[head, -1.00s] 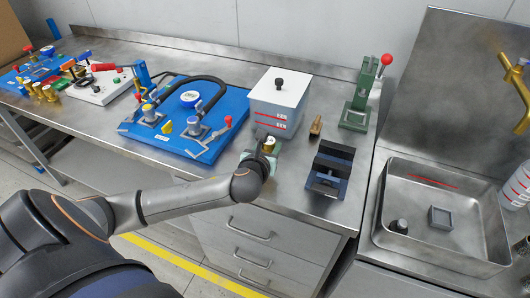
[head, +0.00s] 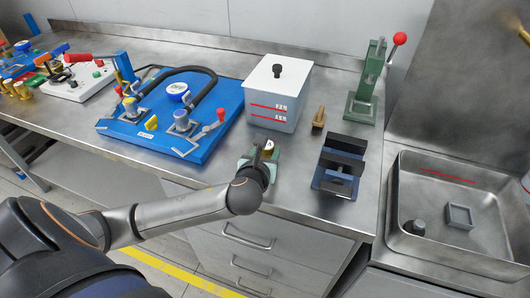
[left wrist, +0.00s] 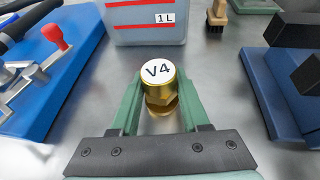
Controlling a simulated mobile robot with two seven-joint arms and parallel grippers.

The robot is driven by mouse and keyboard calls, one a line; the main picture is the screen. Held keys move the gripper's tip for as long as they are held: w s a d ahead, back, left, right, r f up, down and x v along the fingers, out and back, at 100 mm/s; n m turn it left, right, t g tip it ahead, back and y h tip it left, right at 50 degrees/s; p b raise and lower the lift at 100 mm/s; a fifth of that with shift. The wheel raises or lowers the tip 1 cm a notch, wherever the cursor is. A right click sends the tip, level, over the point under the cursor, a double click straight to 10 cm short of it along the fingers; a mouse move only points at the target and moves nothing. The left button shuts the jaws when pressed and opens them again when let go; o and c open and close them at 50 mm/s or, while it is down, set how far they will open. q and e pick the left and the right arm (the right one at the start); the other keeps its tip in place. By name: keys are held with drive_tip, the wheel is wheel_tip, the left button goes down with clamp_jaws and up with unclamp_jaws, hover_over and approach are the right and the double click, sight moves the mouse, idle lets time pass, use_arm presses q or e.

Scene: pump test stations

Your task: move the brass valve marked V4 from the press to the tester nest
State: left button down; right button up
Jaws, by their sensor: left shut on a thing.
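The brass valve marked V4 (left wrist: 157,75) stands upright between the green fingers of my left gripper (left wrist: 157,105), which is shut on it. In the head view my left gripper (head: 262,158) is over the front part of the steel bench, in front of the white tank, and the valve (head: 268,147) shows at its fingertips. A green lever press (head: 368,85) with a red knob stands at the back right, apart from the gripper; its base (left wrist: 256,4) shows at the top of the wrist view. I cannot tell which fixture is the tester nest. My right gripper is out of view.
The white tank (head: 277,95) stands just behind the gripper. A blue board (head: 205,140) with hose and levers lies left. A brush (head: 319,119) and blue vise (head: 340,165) stand right. A white fixture (head: 80,82) is far left; a sink (head: 455,245) is right.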

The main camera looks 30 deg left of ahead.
use_arm(q)
drive_tip(key=shift+r, duration=0.1)
drive_tip(key=c, duration=0.8)
unclamp_jaws()
drive_tip(key=shift+f, duration=0.2)
drive_tip(key=o, duration=0.4)
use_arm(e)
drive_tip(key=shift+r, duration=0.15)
use_arm(q)
drive_tip(key=shift+r, duration=0.15)
drive_tip(key=p+v, duration=0.1)
drive_tip(key=v, duration=1.1)
drive_tip(key=shift+d+p, duration=0.1)
drive_tip(key=shift+p, duration=0.2)
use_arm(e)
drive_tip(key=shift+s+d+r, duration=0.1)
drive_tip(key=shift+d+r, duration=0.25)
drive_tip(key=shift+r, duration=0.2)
